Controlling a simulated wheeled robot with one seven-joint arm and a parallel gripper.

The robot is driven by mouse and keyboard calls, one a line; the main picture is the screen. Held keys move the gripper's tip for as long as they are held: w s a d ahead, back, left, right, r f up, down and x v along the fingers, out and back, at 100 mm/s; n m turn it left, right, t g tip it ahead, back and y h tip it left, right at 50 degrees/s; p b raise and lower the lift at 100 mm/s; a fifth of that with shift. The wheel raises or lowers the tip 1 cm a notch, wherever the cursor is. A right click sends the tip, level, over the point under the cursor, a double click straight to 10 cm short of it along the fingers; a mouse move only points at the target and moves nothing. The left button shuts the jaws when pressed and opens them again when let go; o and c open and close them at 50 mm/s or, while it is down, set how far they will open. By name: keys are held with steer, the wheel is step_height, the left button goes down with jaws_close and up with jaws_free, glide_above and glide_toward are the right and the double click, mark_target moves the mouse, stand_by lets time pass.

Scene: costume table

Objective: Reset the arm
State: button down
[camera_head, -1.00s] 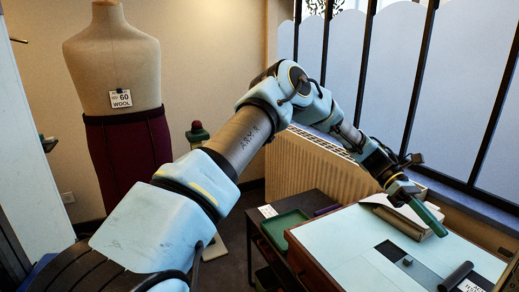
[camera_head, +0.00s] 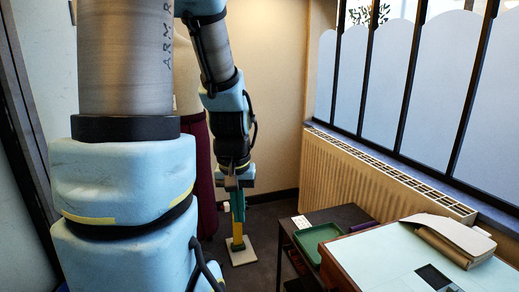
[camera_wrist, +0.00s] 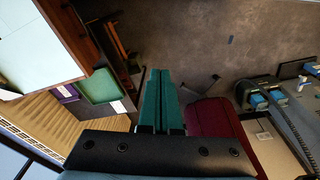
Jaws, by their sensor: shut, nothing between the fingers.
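My gripper (camera_head: 237,212) hangs pointing down in the head view, in front of the dress form and left of the tables. It is clear of the furniture and holds nothing. In the wrist view, the two green fingers of my gripper (camera_wrist: 161,90) lie side by side, shut.
A dark side table (camera_head: 345,214) with a green tray (camera_head: 316,240) stands right of my gripper. The pale-topped table (camera_head: 385,262) bears a folder (camera_head: 452,236). The dress form's maroon skirt (camera_head: 202,180) is partly hidden behind my arm. Grey floor (camera_wrist: 205,50) lies below.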

steer(key=shift+s+a+r, duration=0.1)
steer(key=shift+s+a, duration=0.2)
steer(key=shift+a, duration=0.25)
steer(key=shift+s+a, duration=0.3)
steer(key=shift+a, duration=0.2)
